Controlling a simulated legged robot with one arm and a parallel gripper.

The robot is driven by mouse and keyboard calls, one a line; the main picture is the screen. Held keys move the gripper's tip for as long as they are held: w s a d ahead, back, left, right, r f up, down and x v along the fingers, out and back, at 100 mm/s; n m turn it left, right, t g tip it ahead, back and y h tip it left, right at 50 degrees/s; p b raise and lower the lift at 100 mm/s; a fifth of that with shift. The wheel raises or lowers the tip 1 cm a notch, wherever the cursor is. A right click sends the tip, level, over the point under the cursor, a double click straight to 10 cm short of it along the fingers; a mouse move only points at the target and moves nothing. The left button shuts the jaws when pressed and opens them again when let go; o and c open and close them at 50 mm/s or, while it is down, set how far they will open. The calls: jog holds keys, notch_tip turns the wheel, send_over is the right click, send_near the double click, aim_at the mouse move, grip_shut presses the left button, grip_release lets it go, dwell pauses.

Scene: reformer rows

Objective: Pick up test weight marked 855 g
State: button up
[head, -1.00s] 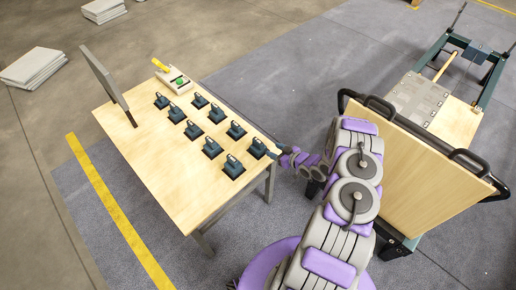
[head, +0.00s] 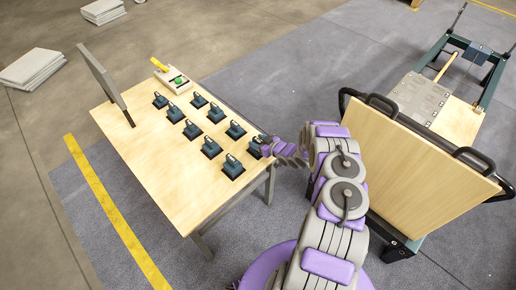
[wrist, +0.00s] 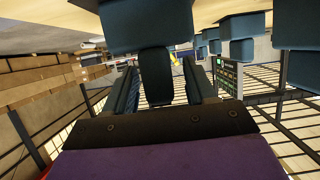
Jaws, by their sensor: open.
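Several dark teal test weights with handles stand in rows on the wooden table (head: 165,185); their markings are too small to read. My gripper (head: 266,147) is at the table's right edge, at the nearest-right weight (head: 256,149), partly covering it. In the wrist view, which looks upside down, my gripper (wrist: 163,88) is open. Its two fingers stand either side of the handle (wrist: 155,75) of a weight (wrist: 148,25). The fingers are not visibly closed on the handle, and I cannot tell whether they touch it.
Other weights (head: 211,147) stand close by on the table. A tray with a green button and yellow piece (head: 172,78) and an upright grey panel (head: 100,78) are at the far side. A reformer with a wooden board (head: 415,160) stands to the right.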

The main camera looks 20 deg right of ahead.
jog(key=shift+c, duration=0.4)
grip_shut()
dwell(0.4)
